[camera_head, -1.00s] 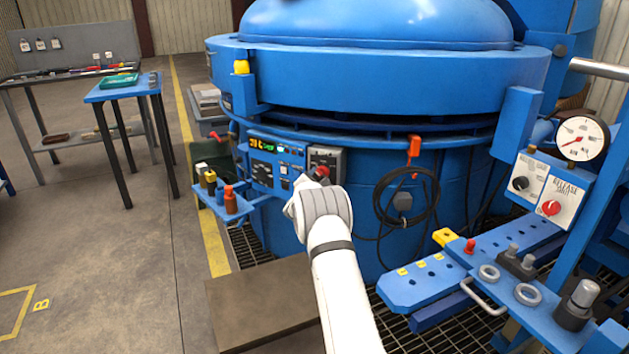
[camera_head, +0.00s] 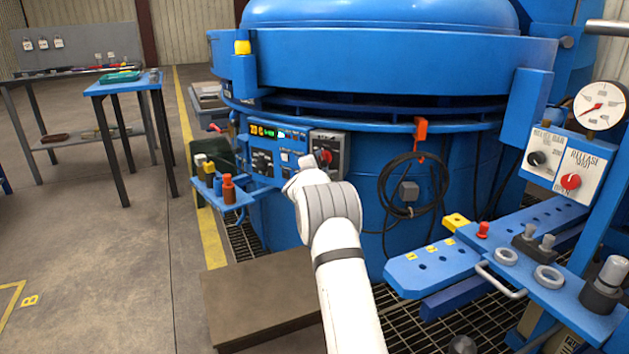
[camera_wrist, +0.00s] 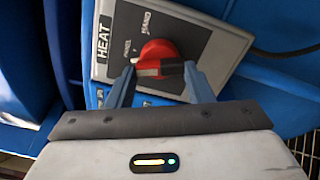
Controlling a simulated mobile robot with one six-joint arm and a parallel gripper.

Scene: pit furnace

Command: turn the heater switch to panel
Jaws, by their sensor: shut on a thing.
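The heater switch is a red rotary knob (camera_wrist: 158,58) on a grey plate marked HEAT (camera_wrist: 103,40). Small labels beside the knob seem to read PANEL and HAND. In the wrist view my gripper (camera_wrist: 159,70) has a finger on each side of the knob's grip bar and is shut on it. The bar lies roughly level across that picture, and I cannot tell surely which label it points to. In the head view the red knob (camera_head: 325,157) shows just beyond my white wrist, which hides the fingers.
A control panel with a lit display (camera_head: 268,133) is left of the switch. A small blue shelf (camera_head: 213,196) with bottles juts out below left. A coiled black cable (camera_head: 413,185) hangs at right. A blue rack (camera_head: 440,268) and a pressure gauge (camera_head: 600,105) stand farther right.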

